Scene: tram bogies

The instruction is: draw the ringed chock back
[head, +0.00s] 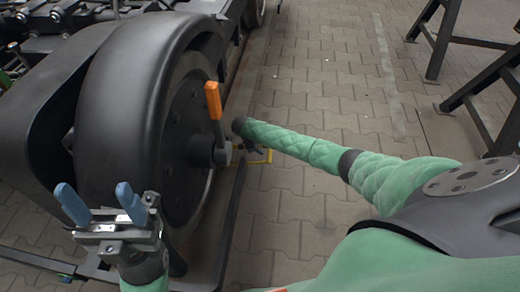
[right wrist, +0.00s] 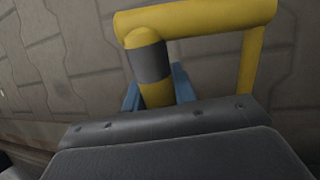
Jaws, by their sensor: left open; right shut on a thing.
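The yellow tubular handle of a chock (right wrist: 210,18) fills the top of the right wrist view, with a grey ring (right wrist: 151,62) around one leg. My right gripper (right wrist: 158,92) is shut on that leg, its blue fingers on either side. In the head view the yellow frame (head: 266,155) shows low beside the wheel (head: 188,150), near the end of my right arm. The chock's body cannot be made out. My left gripper (head: 101,207) is open and empty, in front of the wheel at lower left.
An orange-handled lever (head: 213,100) stands up at the wheel's hub. A dark rail (head: 232,215) runs along the paving beside the wheel. Black trestles (head: 445,40) stand at upper right. Paving between wheel and trestles (head: 325,75) is clear.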

